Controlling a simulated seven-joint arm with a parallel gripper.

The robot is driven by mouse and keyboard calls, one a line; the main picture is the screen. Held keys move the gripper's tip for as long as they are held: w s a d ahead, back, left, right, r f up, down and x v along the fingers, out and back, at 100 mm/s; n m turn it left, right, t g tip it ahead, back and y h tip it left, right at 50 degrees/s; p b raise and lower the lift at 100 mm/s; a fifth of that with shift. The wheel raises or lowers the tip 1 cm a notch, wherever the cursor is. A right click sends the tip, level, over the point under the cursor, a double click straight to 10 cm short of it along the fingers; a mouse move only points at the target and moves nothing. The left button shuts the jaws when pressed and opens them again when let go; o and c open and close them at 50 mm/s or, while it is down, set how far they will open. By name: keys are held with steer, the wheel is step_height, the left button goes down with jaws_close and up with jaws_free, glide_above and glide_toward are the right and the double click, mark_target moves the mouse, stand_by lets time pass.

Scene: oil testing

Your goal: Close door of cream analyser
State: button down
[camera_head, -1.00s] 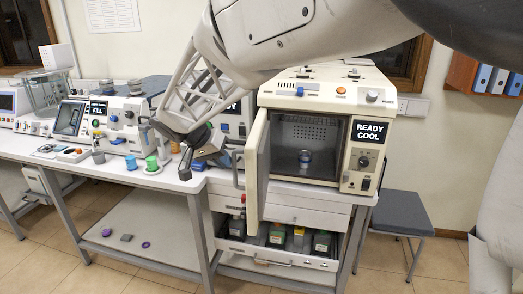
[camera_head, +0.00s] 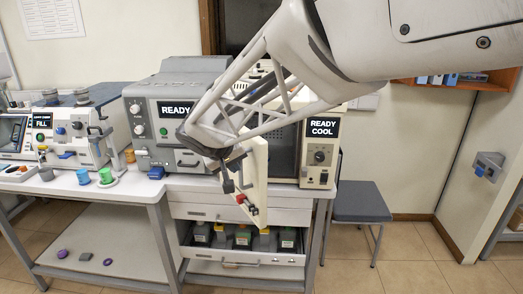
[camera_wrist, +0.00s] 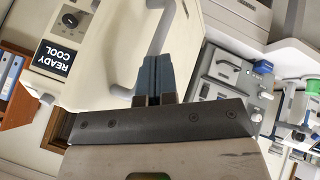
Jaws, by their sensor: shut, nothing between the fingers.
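The cream analyser (camera_head: 320,172), with a black READY COOL display (camera_head: 322,127), stands on the bench right of centre. Its cream door (camera_head: 259,180) stands open, swung out toward the camera. Most of the chamber is hidden by my arm and the door. My gripper (camera_head: 229,186) is shut and empty at the outer, left side of the door. In the wrist view, the shut dark fingers (camera_wrist: 154,72) lie beside the grey door handle (camera_wrist: 163,25); I cannot tell whether they touch it. The READY COOL display (camera_wrist: 54,58) also shows there.
A grey machine (camera_head: 178,120) marked READY stands close left of the door. A drawer (camera_head: 240,257) with several bottles is pulled out below. A dark stool (camera_head: 360,203) stands right of the bench. Small cups (camera_head: 83,177) sit on the left bench.

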mark_target(264, 156)
steer(key=w+d+n, duration=0.1)
steer(key=d, duration=0.1)
steer(key=w+d+n+y, duration=0.1)
steer(key=w+d, duration=0.1)
steer(key=d, duration=0.1)
steer(key=w+d+n+y, duration=0.1)
steer(key=w+d, duration=0.1)
steer(key=d, duration=0.1)
steer(key=shift+n, duration=0.3)
steer(key=w+d, duration=0.4)
steer(key=w, duration=0.4)
steer(key=w+d+n+y, duration=0.1)
steer(key=w+d, duration=0.4)
steer(key=w, duration=0.3)
steer(key=shift+d+r, duration=0.1)
steer(key=shift+d, duration=0.1)
steer(key=shift+s, duration=0.15)
steer(key=s+d+r, duration=0.5)
steer(key=s+r, duration=0.3)
steer(key=shift+s, duration=0.35)
stand_by(0.4)
